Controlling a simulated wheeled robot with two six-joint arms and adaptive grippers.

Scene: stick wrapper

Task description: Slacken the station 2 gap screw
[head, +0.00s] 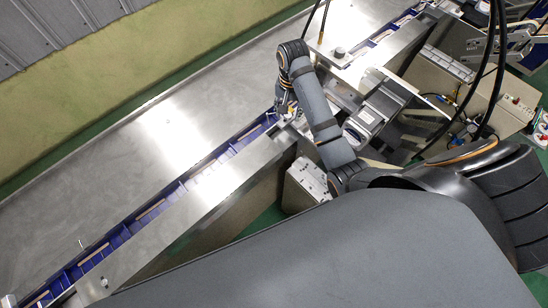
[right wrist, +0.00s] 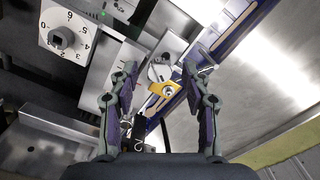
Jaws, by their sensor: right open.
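My right gripper (head: 285,106) is over the long machine rail in the head view, largely hidden by my own arm. In the right wrist view my right gripper (right wrist: 160,76) is open, its two fingers wide apart with nothing between the pads. Beyond the fingertips is a small metal bracket with a yellow plate (right wrist: 165,90) and a round metal part. I cannot tell which part is the station 2 gap screw, and no station label is readable. My left gripper is not in view.
A white numbered dial (right wrist: 62,38) with a dark knob is at the upper left of the right wrist view. A blue-sided conveyor channel (head: 160,206) runs diagonally beside a wide bare steel table (head: 150,130). Black cables (head: 489,70) hang at the right.

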